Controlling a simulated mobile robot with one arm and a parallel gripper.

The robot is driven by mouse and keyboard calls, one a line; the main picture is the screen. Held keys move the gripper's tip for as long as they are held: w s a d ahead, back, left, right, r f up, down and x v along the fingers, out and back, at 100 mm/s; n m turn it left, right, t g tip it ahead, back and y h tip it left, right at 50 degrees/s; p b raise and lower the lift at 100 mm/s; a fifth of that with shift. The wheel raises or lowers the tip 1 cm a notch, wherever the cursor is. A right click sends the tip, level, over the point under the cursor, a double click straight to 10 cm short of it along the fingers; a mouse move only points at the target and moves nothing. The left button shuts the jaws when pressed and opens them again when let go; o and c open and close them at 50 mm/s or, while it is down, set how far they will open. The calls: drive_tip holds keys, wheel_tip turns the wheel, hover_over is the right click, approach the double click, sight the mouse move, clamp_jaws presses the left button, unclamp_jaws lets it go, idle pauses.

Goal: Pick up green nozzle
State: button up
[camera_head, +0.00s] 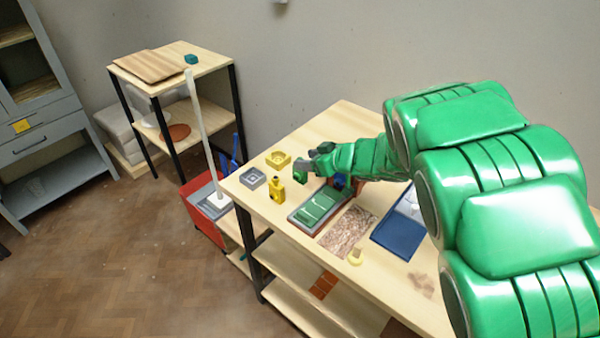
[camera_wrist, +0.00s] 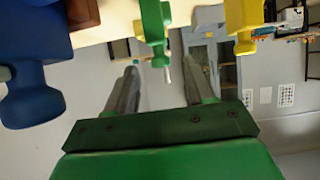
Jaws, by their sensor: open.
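The green nozzle (camera_head: 300,175) stands on the light wood table, partly hidden behind my gripper in the head view. In the wrist view the green nozzle (camera_wrist: 153,22) shows at the top centre, in line with the gap between the fingers and beyond their tips. My gripper (camera_head: 312,159) is low over the table, right beside the nozzle. It also shows in the wrist view (camera_wrist: 159,72) with two grey fingers apart and nothing held between them.
A yellow bottle-like piece (camera_head: 277,191) and a yellow block (camera_head: 278,159) stand close by. A blue piece (camera_wrist: 35,70) is near on the other side. A grey square dish (camera_head: 253,178), green-filled tray (camera_head: 310,217) and blue tray (camera_head: 391,235) share the table.

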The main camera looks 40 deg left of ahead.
sight(300, 158)
drive_tip(key=shift+x, duration=1.95)
clamp_jaws()
